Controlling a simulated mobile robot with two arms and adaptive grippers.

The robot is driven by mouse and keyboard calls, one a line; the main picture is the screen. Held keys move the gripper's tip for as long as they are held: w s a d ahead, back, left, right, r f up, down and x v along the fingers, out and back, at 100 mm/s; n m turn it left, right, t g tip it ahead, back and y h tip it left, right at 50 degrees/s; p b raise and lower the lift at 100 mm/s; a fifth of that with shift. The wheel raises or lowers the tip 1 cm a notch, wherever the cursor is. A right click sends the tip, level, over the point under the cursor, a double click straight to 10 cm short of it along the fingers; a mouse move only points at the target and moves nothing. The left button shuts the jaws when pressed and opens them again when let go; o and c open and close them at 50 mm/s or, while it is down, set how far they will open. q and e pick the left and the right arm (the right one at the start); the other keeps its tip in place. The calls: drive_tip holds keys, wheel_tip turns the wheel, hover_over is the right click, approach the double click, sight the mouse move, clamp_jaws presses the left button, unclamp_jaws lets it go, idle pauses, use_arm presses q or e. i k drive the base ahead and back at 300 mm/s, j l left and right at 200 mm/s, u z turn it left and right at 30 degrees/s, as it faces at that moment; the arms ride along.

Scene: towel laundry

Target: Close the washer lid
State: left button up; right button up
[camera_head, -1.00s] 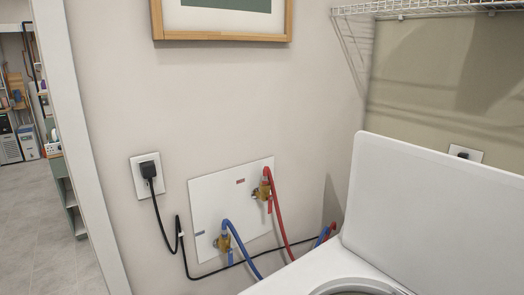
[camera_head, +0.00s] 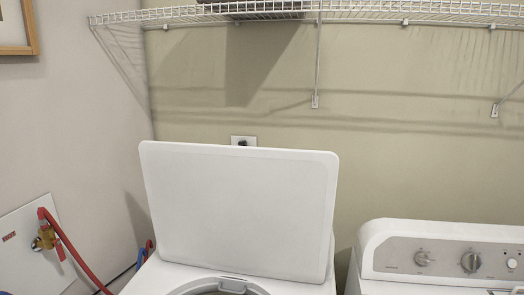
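The white washer lid (camera_head: 240,210) stands raised, leaning slightly back, at the rear of the white washer (camera_head: 158,275). Part of the round tub opening (camera_head: 222,287) shows below the lid at the bottom edge of the view. The rest of the washer is cut off by the frame. Neither of my grippers is in view.
A second white machine with a control panel and knobs (camera_head: 440,260) stands to the right, with a gap between. A wire shelf (camera_head: 320,12) runs along the wall above. Red hose (camera_head: 75,255) and a valve plate (camera_head: 22,235) are on the left wall.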

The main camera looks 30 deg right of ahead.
sight(266, 212)
drive_tip(key=z, duration=0.95)
